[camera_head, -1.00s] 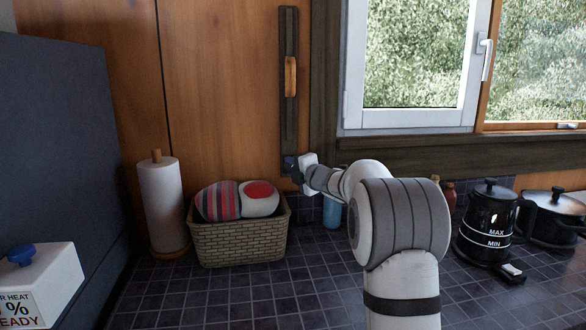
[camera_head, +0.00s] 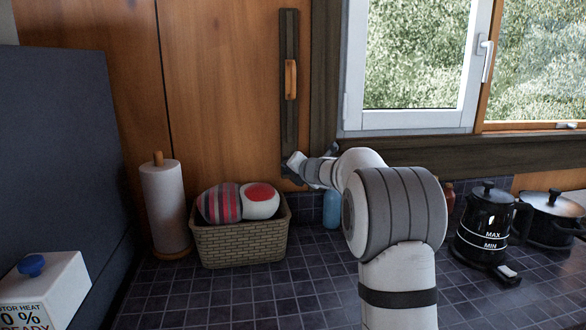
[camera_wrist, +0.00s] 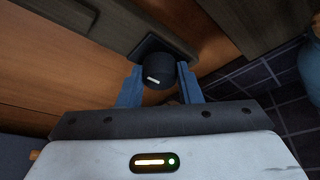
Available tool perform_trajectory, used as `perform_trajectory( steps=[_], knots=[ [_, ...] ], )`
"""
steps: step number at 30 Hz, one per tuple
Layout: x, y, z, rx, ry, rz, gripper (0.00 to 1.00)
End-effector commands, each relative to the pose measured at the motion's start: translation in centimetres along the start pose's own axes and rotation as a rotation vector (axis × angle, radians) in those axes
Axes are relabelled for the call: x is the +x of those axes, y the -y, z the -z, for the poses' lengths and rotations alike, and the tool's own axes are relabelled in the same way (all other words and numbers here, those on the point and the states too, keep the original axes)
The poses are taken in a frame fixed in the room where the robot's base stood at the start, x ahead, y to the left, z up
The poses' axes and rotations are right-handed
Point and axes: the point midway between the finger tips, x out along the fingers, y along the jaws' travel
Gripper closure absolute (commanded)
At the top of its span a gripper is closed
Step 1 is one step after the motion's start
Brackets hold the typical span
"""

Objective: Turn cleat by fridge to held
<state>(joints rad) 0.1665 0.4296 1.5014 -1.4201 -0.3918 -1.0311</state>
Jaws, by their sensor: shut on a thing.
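A dark vertical board (camera_head: 289,45) is fixed to the timber wall left of the window. A light wooden bar (camera_head: 291,80) sits upright on it. At the board's lower end is a dark round knob, seen clearly in the wrist view (camera_wrist: 159,74), with a short white mark lying slightly tilted. I cannot tell whether the bar or the knob is the cleat. My gripper (camera_wrist: 160,68) is shut on the knob, one blue-grey finger on each side. In the head view my gripper (camera_head: 295,166) hides most of the knob.
A large dark panel (camera_head: 60,150), possibly the fridge, stands at left. A blue bottle (camera_head: 332,210) is near my arm. A black kettle (camera_head: 487,225) stands at right.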

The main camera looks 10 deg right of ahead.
Motion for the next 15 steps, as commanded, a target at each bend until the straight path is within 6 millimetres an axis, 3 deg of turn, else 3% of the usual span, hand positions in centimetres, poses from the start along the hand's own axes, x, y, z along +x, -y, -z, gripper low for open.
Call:
perform_trajectory(
  steps=[13,14,15],
  knots=[
    [0.05,0.05,0.14,-0.01,-0.002,0.004,0.91],
    [0.05,0.06,0.14,-0.009,-0.002,0.004,0.66],
    [0.05,0.06,0.14,-0.009,-0.002,0.004,0.63]
  ],
)
